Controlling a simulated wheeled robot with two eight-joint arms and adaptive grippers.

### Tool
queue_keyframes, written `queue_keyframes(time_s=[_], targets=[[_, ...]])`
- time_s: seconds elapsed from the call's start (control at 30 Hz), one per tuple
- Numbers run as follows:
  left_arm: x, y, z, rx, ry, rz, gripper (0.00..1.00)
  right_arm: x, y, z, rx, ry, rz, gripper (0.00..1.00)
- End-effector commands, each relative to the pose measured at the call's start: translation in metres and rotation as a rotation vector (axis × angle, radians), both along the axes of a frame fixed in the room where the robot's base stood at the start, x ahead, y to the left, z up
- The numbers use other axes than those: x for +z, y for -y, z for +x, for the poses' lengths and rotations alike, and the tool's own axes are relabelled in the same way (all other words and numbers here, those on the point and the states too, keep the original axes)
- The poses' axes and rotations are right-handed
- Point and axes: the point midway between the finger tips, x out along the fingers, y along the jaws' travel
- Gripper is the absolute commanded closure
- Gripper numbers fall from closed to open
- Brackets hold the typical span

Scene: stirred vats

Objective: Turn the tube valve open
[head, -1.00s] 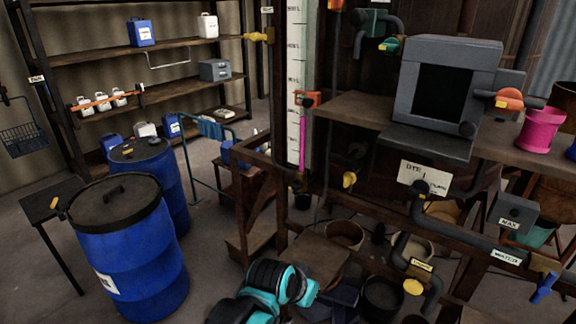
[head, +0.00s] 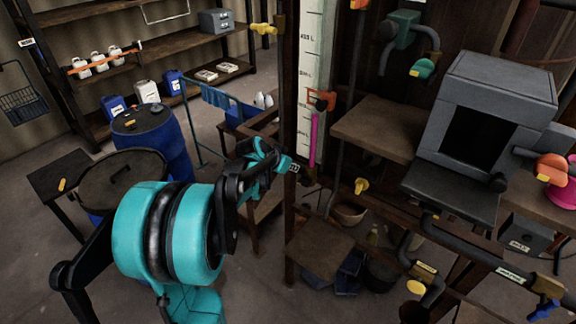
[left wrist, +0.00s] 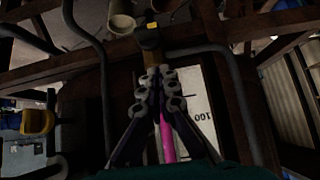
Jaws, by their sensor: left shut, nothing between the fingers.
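A tall white scale (head: 312,60) stands at mid picture, with a thin tube holding magenta liquid (head: 313,140) along its right side. An orange-red fitting (head: 322,99) sits on the tube above the magenta. I cannot tell which fitting is the tube valve. My left gripper (head: 292,166) is shut and empty, close to the lower end of the scale. In the left wrist view the shut fingers (left wrist: 157,75) lie in front of the magenta tube (left wrist: 168,138). A dark brown fitting with a yellow tip (left wrist: 149,38) lies just beyond them; contact cannot be told. My right gripper is out of view.
Dark pipes and beams crowd the lower right. Blue drums (head: 150,135) stand at left.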

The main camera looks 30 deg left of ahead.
Motion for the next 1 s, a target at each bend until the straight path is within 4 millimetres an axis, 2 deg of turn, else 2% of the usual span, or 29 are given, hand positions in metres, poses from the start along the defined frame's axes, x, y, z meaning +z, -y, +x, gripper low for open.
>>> queue_keyframes(time_s=[0.2, 0.4, 0.6, 1.0], targets=[[-0.034, 0.003, 0.031, -0.001, -0.001, -0.001, 1.00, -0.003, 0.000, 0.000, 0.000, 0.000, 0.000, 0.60], [-0.060, 0.003, 0.029, 0.001, 0.000, -0.001, 1.00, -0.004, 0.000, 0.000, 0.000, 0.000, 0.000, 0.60], [-0.068, 0.003, 0.028, 0.001, -0.001, -0.001, 1.00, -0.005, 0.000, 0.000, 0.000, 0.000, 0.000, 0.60], [-0.068, 0.002, 0.028, 0.001, -0.001, -0.008, 1.00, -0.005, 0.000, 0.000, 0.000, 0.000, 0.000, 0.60]])
